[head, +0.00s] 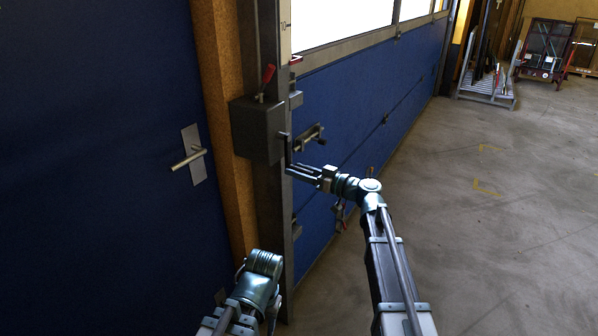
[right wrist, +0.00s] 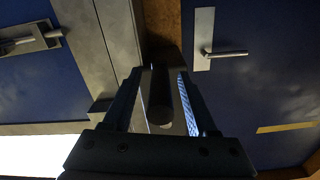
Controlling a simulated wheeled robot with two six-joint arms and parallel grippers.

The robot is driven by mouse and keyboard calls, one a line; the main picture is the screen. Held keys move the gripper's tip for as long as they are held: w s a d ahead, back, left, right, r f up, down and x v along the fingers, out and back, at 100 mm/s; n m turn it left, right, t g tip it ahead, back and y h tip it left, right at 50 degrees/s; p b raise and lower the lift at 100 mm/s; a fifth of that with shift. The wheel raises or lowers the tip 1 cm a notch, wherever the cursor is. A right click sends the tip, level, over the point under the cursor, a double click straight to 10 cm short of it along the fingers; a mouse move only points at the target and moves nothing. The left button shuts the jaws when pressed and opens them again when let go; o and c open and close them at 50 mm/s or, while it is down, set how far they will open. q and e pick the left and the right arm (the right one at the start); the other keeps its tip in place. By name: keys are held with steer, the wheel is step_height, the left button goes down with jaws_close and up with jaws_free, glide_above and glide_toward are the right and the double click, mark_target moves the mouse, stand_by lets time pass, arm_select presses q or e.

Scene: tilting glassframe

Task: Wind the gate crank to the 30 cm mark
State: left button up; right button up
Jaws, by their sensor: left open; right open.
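The gate crank (head: 287,148) is a dark arm on the right side of a grey gearbox (head: 257,128) on the door post. My right gripper (head: 289,170) is open at the crank's lower end. In the right wrist view, a dark cylindrical handle (right wrist: 160,108) lies between the open fingers (right wrist: 162,85), and I cannot tell if they touch it. A pale scale strip (head: 285,28) above the box shows a 10, with a red pointer (head: 296,60) below it. No 30 mark is readable. My left gripper (head: 263,268) is low by the post, open, its fingertips unclear.
The blue sectional gate (head: 370,115) with latch hardware (head: 308,135) is right of the post. A blue door with a lever handle (head: 188,158) is at left. A red lever (head: 267,76) tops the gearbox. Racks (head: 488,85) stand far back; the floor (head: 480,220) at right is clear.

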jaws_close()
stand_by(1.3)
